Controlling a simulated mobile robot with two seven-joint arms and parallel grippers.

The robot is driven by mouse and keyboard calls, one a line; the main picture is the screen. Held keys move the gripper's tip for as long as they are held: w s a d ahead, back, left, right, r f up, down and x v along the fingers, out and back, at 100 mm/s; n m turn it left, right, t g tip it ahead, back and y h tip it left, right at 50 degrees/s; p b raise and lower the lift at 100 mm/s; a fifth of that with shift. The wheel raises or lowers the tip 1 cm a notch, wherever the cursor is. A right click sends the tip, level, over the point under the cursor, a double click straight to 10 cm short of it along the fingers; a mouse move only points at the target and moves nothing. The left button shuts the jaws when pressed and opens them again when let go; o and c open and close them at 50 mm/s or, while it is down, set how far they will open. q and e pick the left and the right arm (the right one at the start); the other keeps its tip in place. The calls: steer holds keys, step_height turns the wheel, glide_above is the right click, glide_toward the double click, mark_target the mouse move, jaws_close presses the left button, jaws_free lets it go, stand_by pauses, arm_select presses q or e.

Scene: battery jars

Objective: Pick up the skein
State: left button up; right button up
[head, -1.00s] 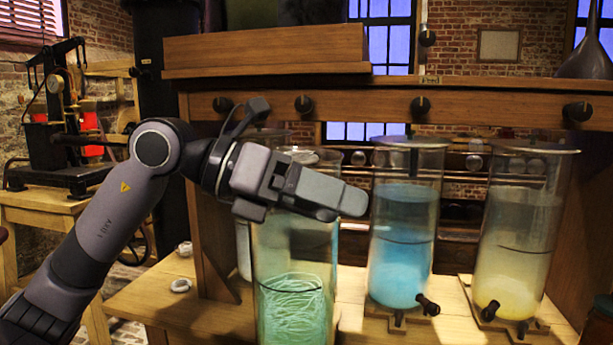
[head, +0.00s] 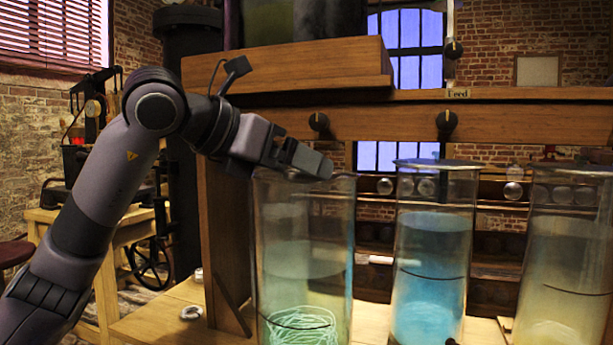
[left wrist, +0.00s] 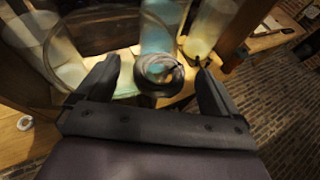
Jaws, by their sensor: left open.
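The skein (head: 300,328) is a tangle of pale green-white strands. It lies low in the green liquid of the left glass jar (head: 303,235), cut off by the bottom edge of the head view. My left gripper (head: 318,167) is at the height of that jar's rim, well above the skein, and holds nothing. In the left wrist view, its two fingers (left wrist: 157,78) are spread apart. A dark round part (left wrist: 160,72) shows between them; I cannot tell what it is. I cannot make out the skein in that view. My right gripper is not in view.
A blue-liquid jar (head: 432,260) and a yellowish-liquid jar (head: 565,270) stand to the right. A wooden rail (head: 380,124) with dark knobs runs behind and above the jars. A wooden post (head: 225,240) stands left of the green jar.

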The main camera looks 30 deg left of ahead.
arm_select(q)
steer(key=shift+x, duration=0.95)
steer(key=shift+r, duration=0.1)
steer(key=c, duration=1.1)
steer(key=shift+r, duration=0.1)
steer(key=shift+r+p, duration=3.15)
steer(key=shift+r, duration=6.75)
steer(key=shift+d, duration=0.15)
